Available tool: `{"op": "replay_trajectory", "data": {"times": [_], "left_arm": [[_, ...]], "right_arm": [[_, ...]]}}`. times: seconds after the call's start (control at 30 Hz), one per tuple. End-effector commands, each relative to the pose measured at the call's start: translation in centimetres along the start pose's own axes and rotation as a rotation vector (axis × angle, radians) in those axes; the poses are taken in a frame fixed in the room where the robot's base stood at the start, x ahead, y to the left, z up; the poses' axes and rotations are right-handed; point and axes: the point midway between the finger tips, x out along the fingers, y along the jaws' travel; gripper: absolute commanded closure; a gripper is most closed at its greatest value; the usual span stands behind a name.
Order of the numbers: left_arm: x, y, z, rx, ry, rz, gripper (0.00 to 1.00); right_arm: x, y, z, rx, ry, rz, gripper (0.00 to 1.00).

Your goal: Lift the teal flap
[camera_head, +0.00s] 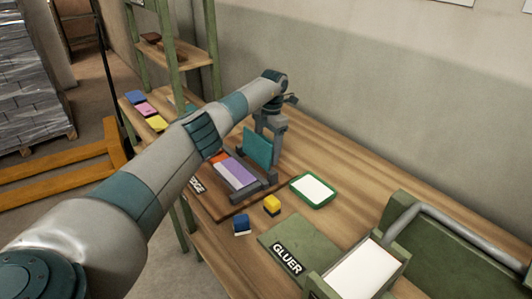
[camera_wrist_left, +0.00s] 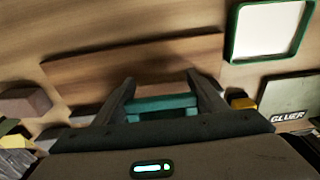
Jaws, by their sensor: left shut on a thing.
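The teal flap (camera_head: 257,147) stands tilted up, close to upright, at the far edge of the grey tray (camera_head: 266,187). My left gripper (camera_head: 272,135) reaches down from above and is shut on the flap. In the left wrist view the teal flap (camera_wrist_left: 162,107) shows as a bar between my left gripper's fingers (camera_wrist_left: 162,92). A stack with purple, white and orange faces (camera_head: 235,170) lies in the tray, left of the flap. My forearm hides part of the area left of the tray. My right gripper is not in view.
A brown board lies under the tray. A green-framed white pad (camera_head: 313,189) lies to the right. The green GLUER station (camera_head: 295,243) and a grey handle (camera_head: 462,233) occupy the front right.

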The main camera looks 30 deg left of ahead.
Motion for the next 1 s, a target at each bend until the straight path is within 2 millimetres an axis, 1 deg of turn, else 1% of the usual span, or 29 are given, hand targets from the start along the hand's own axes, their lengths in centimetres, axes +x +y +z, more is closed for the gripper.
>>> {"op": "replay_trajectory", "data": {"times": [0.13, 0.43, 0.47, 0.5, 0.53, 0.87, 1.0], "left_arm": [[0.24, -0.02, 0.02, 0.0, 0.009, 0.001, 0.75], [0.27, -0.04, 0.01, 0.001, 0.009, 0.0, 0.75], [0.27, -0.04, 0.01, 0.001, 0.009, 0.0, 0.3], [0.27, -0.05, 0.02, 0.001, 0.009, 0.0, 0.2], [0.25, -0.04, 0.02, 0.001, 0.009, 0.0, 0.16], [0.07, -0.02, 0.02, 0.001, 0.008, 0.0, 0.16], [-0.42, -0.01, 0.05, 0.001, 0.008, 0.0, 0.16]], "right_arm": [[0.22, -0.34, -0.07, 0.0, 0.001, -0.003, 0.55], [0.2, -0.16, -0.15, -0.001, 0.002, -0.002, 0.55], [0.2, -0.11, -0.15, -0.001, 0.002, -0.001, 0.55], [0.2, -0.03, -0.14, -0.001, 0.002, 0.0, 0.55], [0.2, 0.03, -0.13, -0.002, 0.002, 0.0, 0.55], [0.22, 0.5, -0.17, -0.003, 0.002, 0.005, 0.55], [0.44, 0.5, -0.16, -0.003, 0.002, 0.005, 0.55]]}}
